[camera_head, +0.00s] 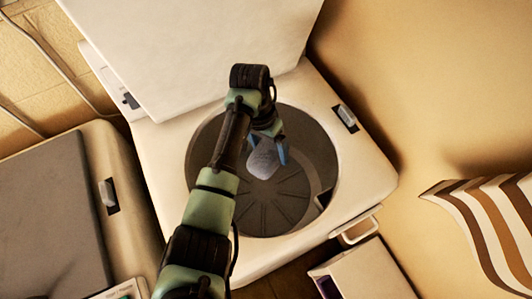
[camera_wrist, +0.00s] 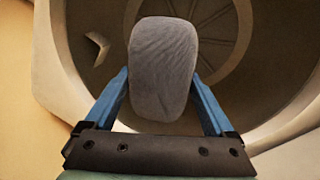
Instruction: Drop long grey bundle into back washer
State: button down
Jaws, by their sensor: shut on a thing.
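The long grey bundle (camera_head: 263,160) is a rounded, wrinkled cloth roll. My gripper (camera_head: 268,150) is shut on it, with a blue finger on each side; the wrist view shows the bundle (camera_wrist: 162,70) between the two fingers (camera_wrist: 162,85). The washer (camera_head: 360,185) is a white top-loader with its lid (camera_head: 190,45) raised. Its round dark drum (camera_head: 270,208) is open, and the bundle is over the drum opening in both views. How far the bundle is above the drum floor I cannot tell. My arm hides the left part of the drum.
A second machine with a closed grey lid (camera_head: 50,220) stands at the left. A white box-like thing (camera_head: 365,275) is at the lower right, and striped cloth (camera_head: 490,215) is at the right. A tan wall (camera_head: 430,90) rises beside the washer.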

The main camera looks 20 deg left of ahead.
jog(key=shift+f, duration=0.1)
grip_release()
notch_tip(320, 180, up, 13)
jog(key=a+p, duration=0.1)
jog(key=a, duration=0.1)
jog(key=shift+w+a+p, duration=0.15)
jog(key=shift+a+p, duration=0.1)
jog(key=shift+p, duration=0.1)
jog(key=shift+f, duration=0.15)
